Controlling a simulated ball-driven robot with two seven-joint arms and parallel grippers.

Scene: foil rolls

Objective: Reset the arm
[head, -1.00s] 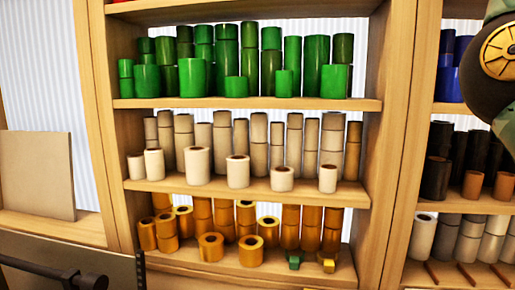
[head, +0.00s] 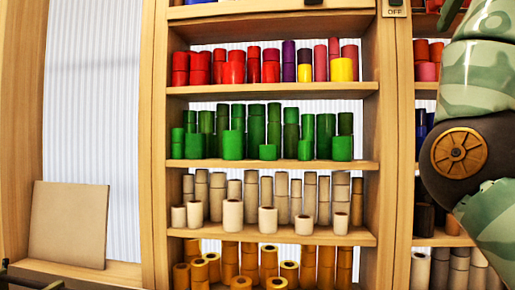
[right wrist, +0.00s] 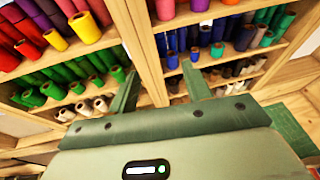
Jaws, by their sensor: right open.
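My right arm (head: 485,150), with a camouflage pattern, comes down along the right edge of the head view; its gripper is outside that view. In the right wrist view my right gripper (right wrist: 162,92) shows two green fingers set wide apart. Nothing is between them. They point towards the shelves, with a wooden upright behind the gap. My left gripper is in neither current view.
Shelves hold red rolls (head: 235,70), green rolls (head: 233,145), beige rolls (head: 232,215) and orange rolls (head: 199,270). Another bay on the right has blue rolls, also in the right wrist view (right wrist: 245,37). A tan board (head: 68,224) leans at left.

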